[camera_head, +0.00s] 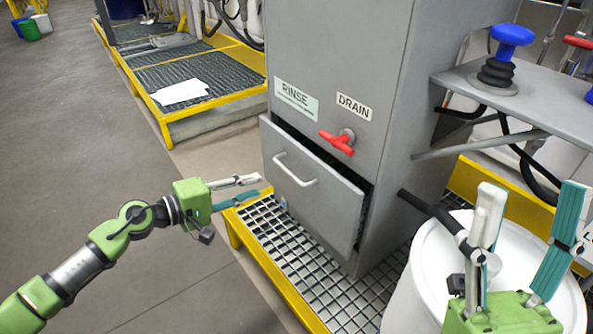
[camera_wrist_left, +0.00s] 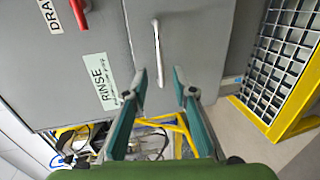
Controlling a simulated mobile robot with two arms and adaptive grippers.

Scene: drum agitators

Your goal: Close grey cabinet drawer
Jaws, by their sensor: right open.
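The grey cabinet (camera_head: 395,100) stands in the middle of the head view, with a drawer (camera_head: 318,205) pulled partly out; a dark gap shows along its top and right edges. The drawer front has a pale bar handle (camera_head: 295,171); in the left wrist view the handle (camera_wrist_left: 157,52) is above the fingers. My left gripper (camera_head: 262,187) is open and empty, just left of the drawer front and apart from the handle. It also shows in the left wrist view (camera_wrist_left: 160,80). My right gripper (camera_head: 530,205) is open and empty, pointing up in front of the white drum.
A red valve handle (camera_head: 338,141) sticks out above the drawer. The white drum (camera_head: 425,270) stands at the right. A yellow-edged grate (camera_head: 300,262) lies under the cabinet. A grey shelf (camera_head: 530,95) with a blue-knobbed device (camera_head: 510,42) is at the right.

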